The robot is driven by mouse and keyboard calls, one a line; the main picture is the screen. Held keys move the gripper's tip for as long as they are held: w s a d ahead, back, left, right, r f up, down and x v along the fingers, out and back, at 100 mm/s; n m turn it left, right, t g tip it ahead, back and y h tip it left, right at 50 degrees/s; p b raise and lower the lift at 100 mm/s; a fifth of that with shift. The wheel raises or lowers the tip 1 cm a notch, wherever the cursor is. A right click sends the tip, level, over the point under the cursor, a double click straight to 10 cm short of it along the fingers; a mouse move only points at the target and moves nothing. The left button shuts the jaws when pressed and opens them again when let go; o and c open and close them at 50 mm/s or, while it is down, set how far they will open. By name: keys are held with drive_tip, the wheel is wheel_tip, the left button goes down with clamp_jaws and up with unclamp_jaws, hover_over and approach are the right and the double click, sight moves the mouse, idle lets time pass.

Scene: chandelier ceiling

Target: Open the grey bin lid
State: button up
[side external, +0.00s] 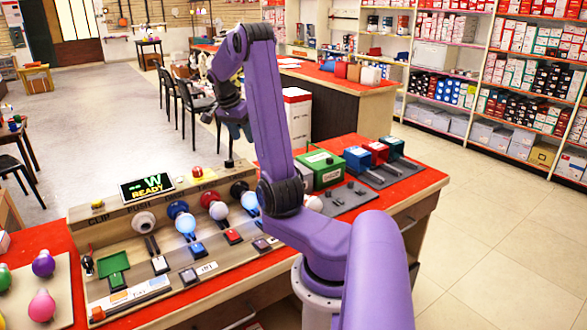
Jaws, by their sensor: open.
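I cannot pick out a grey bin lid with certainty. A flat grey panel (343,201) with small dark parts lies on the red bench top, right of my purple arm. I cannot tell whether it is the lid. A green box (320,170) stands just behind it. My gripper (231,158) hangs above the back of the bench, left of my upright arm link, and is open. It is apart from the panel and touches nothing that I can see. My arm hides part of the bench middle.
A console with a lit READY screen (147,187), coloured bulbs and switches fills the bench's left part. Blue (357,160), red (376,152) and teal (392,145) boxes stand at the right. A tray of bulbs (62,284) is at the far left. Chairs stand behind.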

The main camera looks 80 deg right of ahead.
drive_tip(key=s+d+m+g, duration=0.1)
drive_tip(key=s+d+m, duration=0.45)
drive_tip(key=s, duration=0.35)
drive_tip(key=shift+n, duration=0.25)
drive_tip(key=x, duration=1.7)
drive_tip(key=shift+s+d+f, duration=0.2)
drive_tip(key=shift+s, duration=0.05)
